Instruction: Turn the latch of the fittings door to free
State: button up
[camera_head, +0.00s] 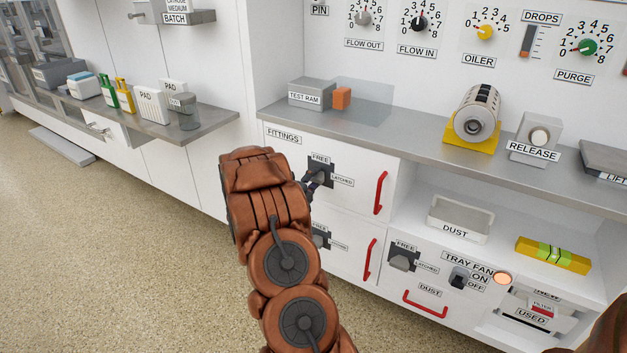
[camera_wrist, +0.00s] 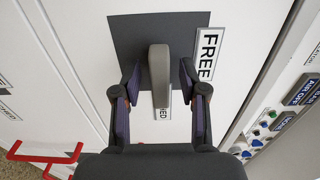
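The fittings door (camera_head: 352,160) is a white panel with a red handle (camera_head: 380,193); it looks shut. Its latch is a grey lever (camera_wrist: 159,72) on a dark square plate (camera_wrist: 125,35), which also shows in the head view (camera_head: 326,170). The lever points toward the LATCHED label (camera_head: 342,181) and partly covers it in the wrist view. The FREE label (camera_head: 320,160) is above the plate in the head view. My gripper (camera_wrist: 159,80) is open, one finger on each side of the lever with visible gaps. In the head view my arm and gripper hide part of the latch.
Below is another door with a similar latch (camera_head: 320,238) and red handle (camera_head: 370,259). A grey worktop (camera_head: 410,140) juts out above the doors, with a TEST RAM block (camera_head: 312,94) on it. An open bay with a dust tray (camera_head: 460,220) is to the right.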

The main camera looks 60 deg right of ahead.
grip_shut()
jog(key=shift+n+p, duration=0.4)
jog(key=shift+p, duration=0.05)
jog(key=n+p, duration=0.3)
jog(key=p, duration=0.1)
jog(key=shift+r+n, duration=0.25)
jog(key=shift+n, duration=0.15)
jog(key=n+p, duration=0.3)
jog(key=shift+n+p, duration=0.3)
jog(key=n+p, duration=0.4)
jog(key=shift+n+p, duration=0.3)
jog(key=shift+p, duration=0.1)
jog(key=n+p, duration=0.4)
jog(key=n, duration=0.1)
jog(key=shift+f, duration=0.2)
jog(key=shift+p, duration=0.3)
